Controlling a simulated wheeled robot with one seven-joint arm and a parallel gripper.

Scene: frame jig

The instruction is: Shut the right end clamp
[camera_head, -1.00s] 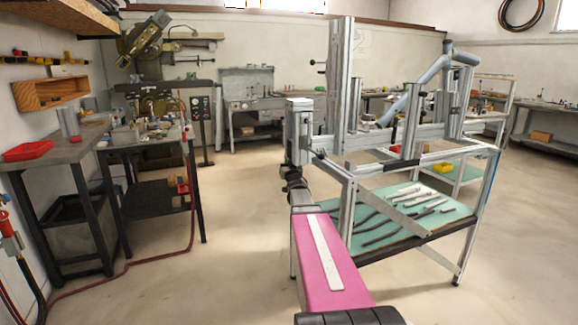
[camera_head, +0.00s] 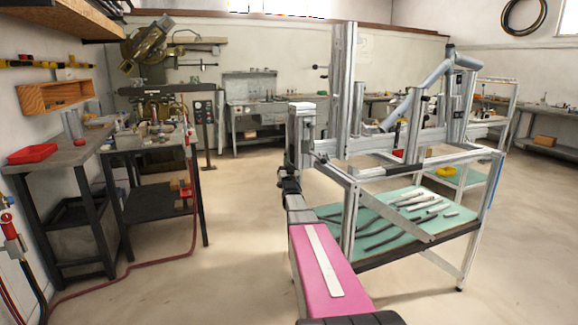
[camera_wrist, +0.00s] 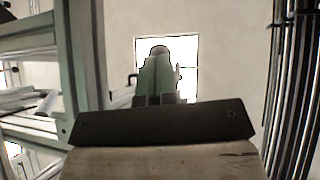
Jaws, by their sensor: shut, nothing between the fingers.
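The frame jig (camera_head: 345,90) is a silvery aluminium frame with uprights on a wheeled stand, right of centre in the head view. At its right end stands an upright (camera_head: 460,100) with dark fittings, and a blue-grey slanted tube (camera_head: 415,90) meets it near the top. I cannot tell which part is the right end clamp or how it stands. My arm reaches up to the jig's left side, far from that end. In the wrist view my gripper (camera_wrist: 158,72) is shut and empty, its fingers together against a bright window. Its tip is not clear in the head view.
The stand's green shelf (camera_head: 400,220) holds several bars and dark rods. A workbench (camera_head: 75,155) with a red tray (camera_head: 32,153) stands at left, a machine (camera_head: 150,60) behind it. A red hose (camera_head: 130,262) lies on the floor. The floor between bench and jig is clear.

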